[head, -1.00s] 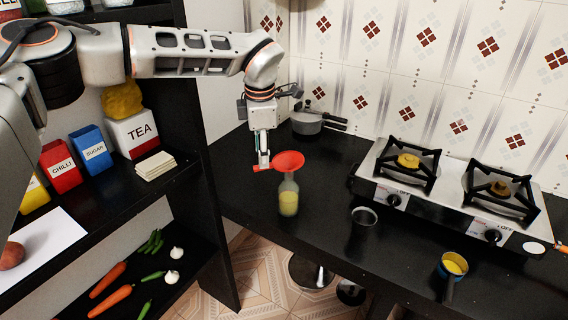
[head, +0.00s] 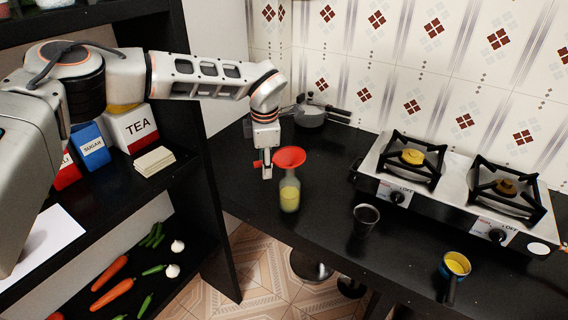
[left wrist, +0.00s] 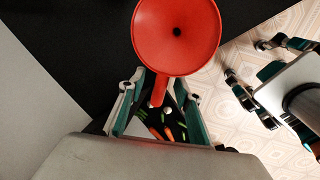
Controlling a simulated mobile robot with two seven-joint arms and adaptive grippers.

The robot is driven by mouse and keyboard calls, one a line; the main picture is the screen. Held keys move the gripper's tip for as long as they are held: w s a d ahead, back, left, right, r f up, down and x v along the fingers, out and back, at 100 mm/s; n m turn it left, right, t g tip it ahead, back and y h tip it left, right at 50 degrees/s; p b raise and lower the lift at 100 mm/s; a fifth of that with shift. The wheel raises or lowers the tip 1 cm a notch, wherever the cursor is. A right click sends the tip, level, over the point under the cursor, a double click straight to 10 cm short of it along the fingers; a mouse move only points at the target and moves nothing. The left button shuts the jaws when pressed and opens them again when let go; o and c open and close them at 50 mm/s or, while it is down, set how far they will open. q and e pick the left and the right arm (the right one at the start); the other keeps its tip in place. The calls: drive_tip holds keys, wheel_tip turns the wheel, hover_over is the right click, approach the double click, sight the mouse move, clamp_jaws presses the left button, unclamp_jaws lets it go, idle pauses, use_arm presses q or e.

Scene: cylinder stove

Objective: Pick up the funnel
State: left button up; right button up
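The red funnel (head: 289,157) sits in the mouth of a clear bottle (head: 289,196) holding yellow contents, on the black counter. Its short handle points left, toward my left gripper (head: 266,172). In the left wrist view the funnel (left wrist: 177,36) shows from above, with its handle between the fingers of my left gripper (left wrist: 156,92). Those fingers are apart, with gaps beside the handle. My right gripper (left wrist: 247,62) shows at the right of the left wrist view, its fingers spread and empty; it is outside the head view.
A grey pot (head: 312,115) stands behind the funnel by the tiled wall. A dark cup (head: 365,219), a blue pan (head: 456,264) with yellow contents and a two-burner stove (head: 455,190) are to the right. A black shelf (head: 200,185) stands close on the left.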

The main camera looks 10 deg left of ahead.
use_arm(q)
clamp_jaws()
drive_tip(key=shift+r, duration=0.2)
drive_tip(key=w+v, duration=0.1)
drive_tip(key=v, duration=0.8)
drive_tip(key=w+a+r+v, duration=0.1)
drive_tip(key=w+v, duration=0.1)
drive_tip(key=v, duration=0.8)
drive_tip(key=shift+w+a, duration=0.3)
